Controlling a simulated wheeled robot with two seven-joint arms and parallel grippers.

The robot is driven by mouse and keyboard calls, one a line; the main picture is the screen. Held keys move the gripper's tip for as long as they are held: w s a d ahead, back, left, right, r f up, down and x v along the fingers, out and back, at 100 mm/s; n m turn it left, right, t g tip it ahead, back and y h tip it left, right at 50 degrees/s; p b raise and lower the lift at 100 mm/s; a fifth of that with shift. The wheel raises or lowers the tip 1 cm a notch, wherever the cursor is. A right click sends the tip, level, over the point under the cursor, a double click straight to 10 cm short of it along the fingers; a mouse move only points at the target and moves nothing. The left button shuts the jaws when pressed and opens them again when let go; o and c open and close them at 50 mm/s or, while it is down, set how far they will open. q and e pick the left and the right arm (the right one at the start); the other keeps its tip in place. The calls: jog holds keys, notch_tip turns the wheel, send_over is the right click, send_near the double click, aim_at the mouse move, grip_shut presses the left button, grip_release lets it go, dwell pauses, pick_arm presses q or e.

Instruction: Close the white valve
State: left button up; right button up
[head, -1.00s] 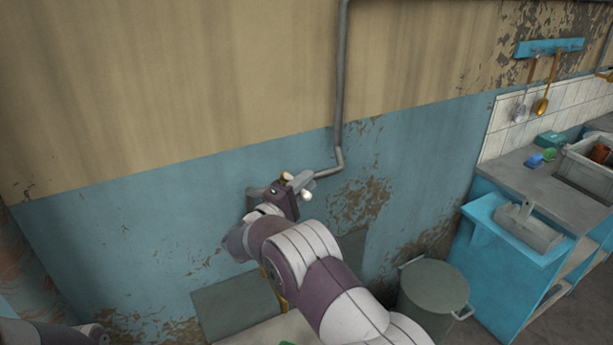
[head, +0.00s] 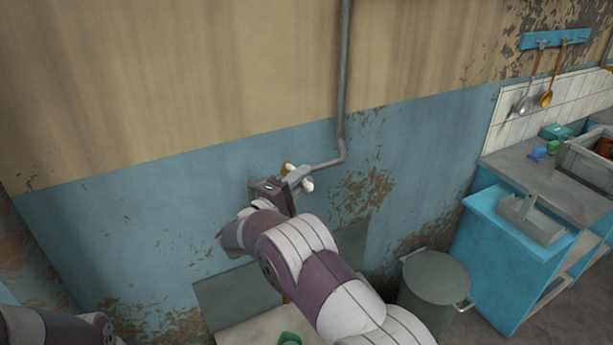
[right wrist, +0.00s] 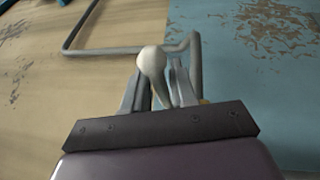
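The white valve handle (right wrist: 152,72) shows in the right wrist view as a pale lever with a rounded end. It stands between the two fingers of my right gripper (right wrist: 160,92), which are apart; I see no clear grip on it. In the head view, my right gripper (head: 298,181) is at the wall fitting, with a white rounded end (head: 308,185) beside its fingers and a yellowish one (head: 288,168) just behind. The gripper and wrist hide most of the valve body. Only part of my left arm shows at the lower left corner; its gripper is not visible.
A grey pipe (head: 342,100) runs down the wall and bends left to the valve. Below are a pale surface with a green item (head: 289,339) and a grey lidded bin (head: 437,277). A blue cabinet (head: 507,250) and counter stand at the right.

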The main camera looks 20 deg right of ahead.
jog(key=b+v, duration=0.1)
jog(key=v, duration=1)
jog(key=shift+w, duration=0.1)
